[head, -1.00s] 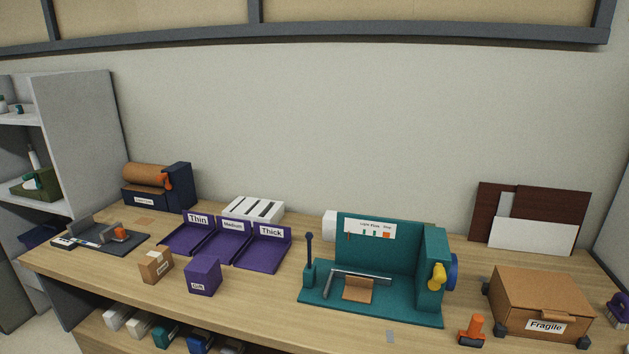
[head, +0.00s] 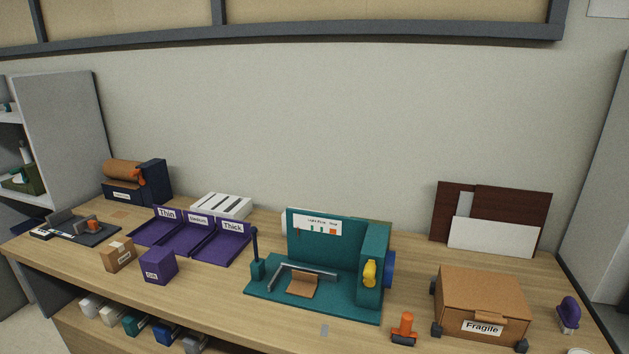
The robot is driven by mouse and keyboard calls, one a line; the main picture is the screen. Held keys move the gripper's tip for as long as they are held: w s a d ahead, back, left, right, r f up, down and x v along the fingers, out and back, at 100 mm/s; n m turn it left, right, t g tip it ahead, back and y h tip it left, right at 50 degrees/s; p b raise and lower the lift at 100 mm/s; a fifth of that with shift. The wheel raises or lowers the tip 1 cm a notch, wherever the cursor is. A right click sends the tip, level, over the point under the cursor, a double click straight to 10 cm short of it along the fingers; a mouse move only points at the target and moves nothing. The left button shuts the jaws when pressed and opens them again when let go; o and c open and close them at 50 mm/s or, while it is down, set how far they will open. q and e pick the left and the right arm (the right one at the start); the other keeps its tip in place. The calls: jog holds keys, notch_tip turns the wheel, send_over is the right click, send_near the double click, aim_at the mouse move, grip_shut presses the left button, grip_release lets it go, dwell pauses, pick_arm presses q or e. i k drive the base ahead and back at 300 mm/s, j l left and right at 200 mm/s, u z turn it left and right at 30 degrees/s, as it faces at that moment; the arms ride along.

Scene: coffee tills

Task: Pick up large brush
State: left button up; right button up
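No thing in the head view is clearly a large brush. A dark upright stick (head: 255,243) stands in a small teal holder (head: 257,270) at the left end of the teal machine (head: 340,238); I cannot tell whether it is a brush. A purple rounded object (head: 568,314) with a pale lower part stands at the right end of the workbench (head: 200,290); it is too small to identify. Neither of my grippers is in view.
A cardboard box marked Fragile (head: 482,300) and an orange-handled tool (head: 404,328) are on the right. Purple trays (head: 220,248), a purple box (head: 158,267) and a brown box (head: 118,254) are on the left. A grey shelf unit (head: 70,130) stands at far left.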

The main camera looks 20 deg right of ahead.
aim_at(567, 316)
jog(key=k+l, duration=0.15)
jog(key=l, duration=0.25)
jog(key=k+l, duration=0.1)
jog(key=l, duration=0.3)
jog(key=k+l, duration=0.15)
jog(key=l, duration=0.25)
jog(key=k+l, duration=0.1)
jog(key=l, duration=0.3)
jog(key=k+l, duration=0.15)
jog(key=l, duration=0.25)
jog(key=k+l, duration=0.1)
jog(key=l, duration=0.25)
jog(key=k+l, duration=0.15)
jog(key=l, duration=0.25)
jog(key=k+l, duration=0.1)
jog(key=l, duration=0.3)
